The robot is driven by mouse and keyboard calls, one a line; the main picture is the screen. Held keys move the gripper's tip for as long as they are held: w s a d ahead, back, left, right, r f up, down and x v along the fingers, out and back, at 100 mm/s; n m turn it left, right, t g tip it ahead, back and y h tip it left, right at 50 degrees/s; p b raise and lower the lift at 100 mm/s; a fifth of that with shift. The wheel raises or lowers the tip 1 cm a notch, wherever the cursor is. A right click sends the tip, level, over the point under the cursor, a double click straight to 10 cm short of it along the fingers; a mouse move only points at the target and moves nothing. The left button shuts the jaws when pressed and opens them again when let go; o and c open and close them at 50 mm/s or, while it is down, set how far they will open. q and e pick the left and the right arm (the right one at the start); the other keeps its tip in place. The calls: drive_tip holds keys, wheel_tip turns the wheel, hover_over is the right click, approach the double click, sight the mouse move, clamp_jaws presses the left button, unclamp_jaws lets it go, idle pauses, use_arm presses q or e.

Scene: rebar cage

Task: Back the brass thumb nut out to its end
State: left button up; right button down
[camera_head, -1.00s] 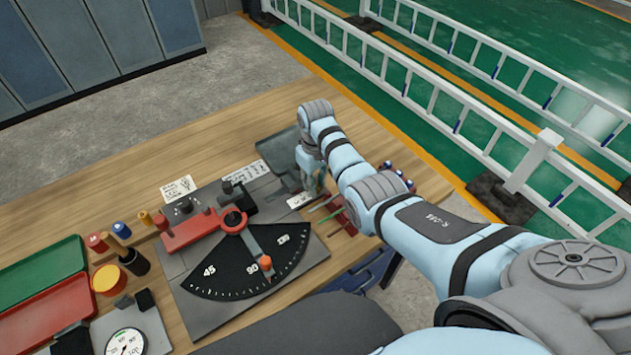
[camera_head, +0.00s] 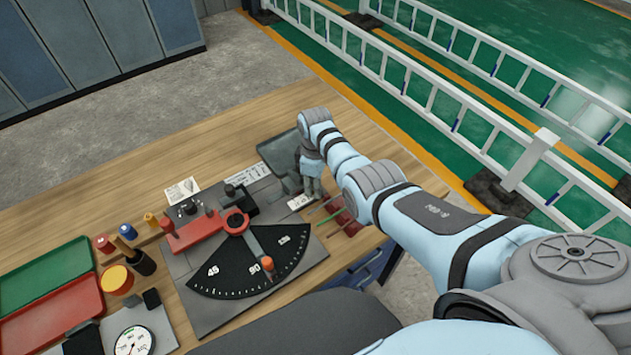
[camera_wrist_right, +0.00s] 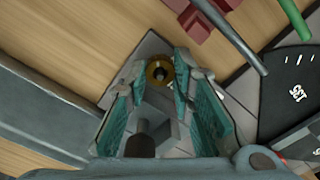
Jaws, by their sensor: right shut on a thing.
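The brass thumb nut (camera_wrist_right: 159,71) shows in the right wrist view as a round brass ring with a dark centre. It sits between the tips of my right gripper (camera_wrist_right: 160,76), whose teal-padded fingers are shut on it from both sides. In the head view my right gripper (camera_head: 311,184) points down at the right end of the grey fixture plate (camera_head: 207,318), and the nut is hidden there. A dark round post (camera_wrist_right: 140,142) shows between the fingers, nearer the palm; I cannot tell what it belongs to. My left gripper is not in view.
A black angle dial (camera_head: 225,279) with a red clamp (camera_head: 200,232) and an orange-tipped pointer lies left of the gripper. A grey tray (camera_head: 275,152) stands close behind it. Red holders with rods (camera_head: 345,217) are close on the right. The back of the table is clear.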

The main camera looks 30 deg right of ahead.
drive_tip(key=shift+a+n, duration=0.1)
drive_tip(key=shift+n, duration=1)
drive_tip(key=shift+s, duration=0.1)
drive_tip(key=c, duration=1.4)
unclamp_jaws()
drive_tip(key=shift+o, duration=0.2)
wheel_tip(320, 180, up, 12)
